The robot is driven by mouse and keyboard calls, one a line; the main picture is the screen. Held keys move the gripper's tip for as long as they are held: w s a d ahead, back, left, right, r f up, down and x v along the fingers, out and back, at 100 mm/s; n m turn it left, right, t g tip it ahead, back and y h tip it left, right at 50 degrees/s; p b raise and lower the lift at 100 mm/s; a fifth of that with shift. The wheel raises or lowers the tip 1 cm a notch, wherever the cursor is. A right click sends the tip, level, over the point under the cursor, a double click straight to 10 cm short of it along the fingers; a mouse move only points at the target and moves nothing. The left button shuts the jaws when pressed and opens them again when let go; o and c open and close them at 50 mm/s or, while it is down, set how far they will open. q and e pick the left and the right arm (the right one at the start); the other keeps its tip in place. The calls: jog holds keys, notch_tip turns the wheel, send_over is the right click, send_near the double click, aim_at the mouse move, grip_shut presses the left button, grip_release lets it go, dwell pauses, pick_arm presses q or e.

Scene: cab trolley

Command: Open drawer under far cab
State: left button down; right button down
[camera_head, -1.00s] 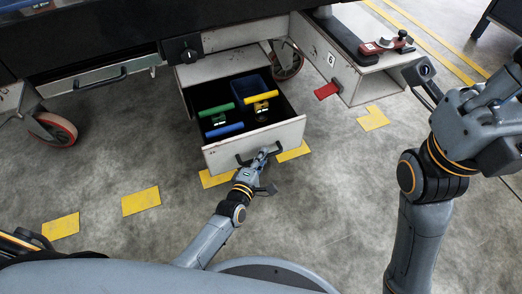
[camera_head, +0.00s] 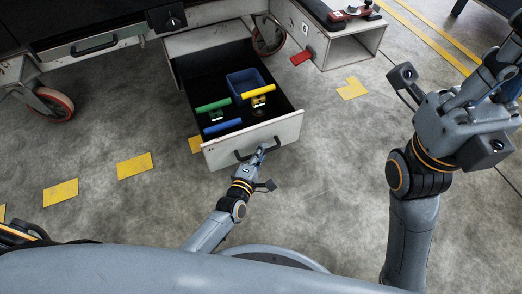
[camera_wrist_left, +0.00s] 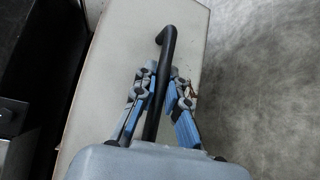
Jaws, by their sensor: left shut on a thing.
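The white drawer (camera_head: 281,133) stands well out from under the dark cab trolley (camera_head: 95,20) in the head view. A dark handle sits on its front panel, and it shows in the left wrist view as a black bar (camera_wrist_left: 166,40). My left gripper (camera_head: 262,152) is shut on this handle; in the left wrist view its blue fingers (camera_wrist_left: 163,100) lie on both sides of the bar. Inside the drawer are a blue bin (camera_head: 246,80) and green, yellow and blue handled items (camera_head: 214,105). My right gripper (camera_head: 408,85) is raised at the right, away from the drawer; its fingers are not clear.
A second closed drawer (camera_head: 100,50) with a black handle is at the left. Caster wheels (camera_head: 268,36) stand beside and behind the open drawer. A white box marked 6 (camera_head: 340,45) with a red pedal (camera_head: 302,56) is at the right. The floor in front is clear.

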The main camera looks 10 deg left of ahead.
pick_arm(q)
jog(key=shift+s+d, duration=0.15)
jog(key=shift+s, duration=0.15)
jog(key=c, duration=1.4)
grip_release()
jog(key=shift+o, duration=0.2)
